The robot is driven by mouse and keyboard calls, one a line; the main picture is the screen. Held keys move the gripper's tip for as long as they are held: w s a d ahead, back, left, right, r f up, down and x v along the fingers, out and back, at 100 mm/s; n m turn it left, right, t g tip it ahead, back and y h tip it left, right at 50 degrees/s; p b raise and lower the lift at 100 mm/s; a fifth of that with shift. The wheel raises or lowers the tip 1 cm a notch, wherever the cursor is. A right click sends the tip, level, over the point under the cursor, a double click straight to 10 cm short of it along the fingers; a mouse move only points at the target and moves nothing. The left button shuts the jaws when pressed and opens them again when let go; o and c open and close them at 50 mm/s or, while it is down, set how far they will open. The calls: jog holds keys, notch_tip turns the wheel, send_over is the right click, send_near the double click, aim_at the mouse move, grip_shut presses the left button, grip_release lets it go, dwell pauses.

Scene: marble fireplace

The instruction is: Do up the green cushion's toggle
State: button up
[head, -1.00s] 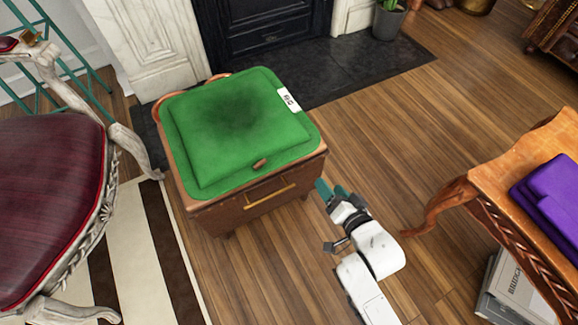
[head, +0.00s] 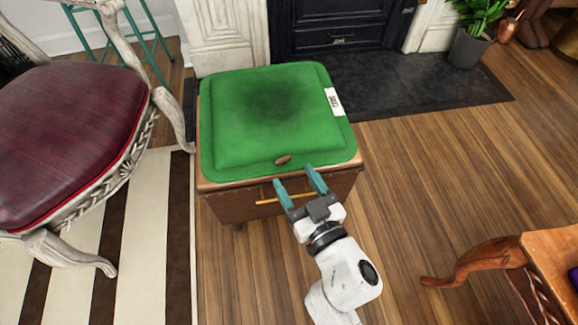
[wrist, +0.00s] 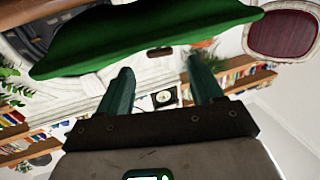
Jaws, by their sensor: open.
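The green cushion (head: 262,115) lies flat on a small wooden cabinet (head: 232,205) in the head view. Its brown toggle (head: 283,160) sits near the cushion's front edge, and I cannot tell whether a loop is around it. My gripper (head: 296,177) is open and empty just in front of that edge, its two teal fingers pointing at the cushion, the toggle a little beyond and between them.
A burgundy chair (head: 70,135) stands close on the left, on a striped rug (head: 150,250). A wooden table (head: 553,262) is at lower right. The fireplace (head: 340,30) and its dark hearth (head: 410,85) lie behind. Wood floor right of the cabinet is clear.

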aim_at(284, 161)
jog(key=shift+x, duration=2.1)
jog(key=c, duration=1.1)
jog(key=shift+o, duration=0.2)
jog(key=shift+r+p, duration=0.1)
jog(key=shift+p, duration=0.2)
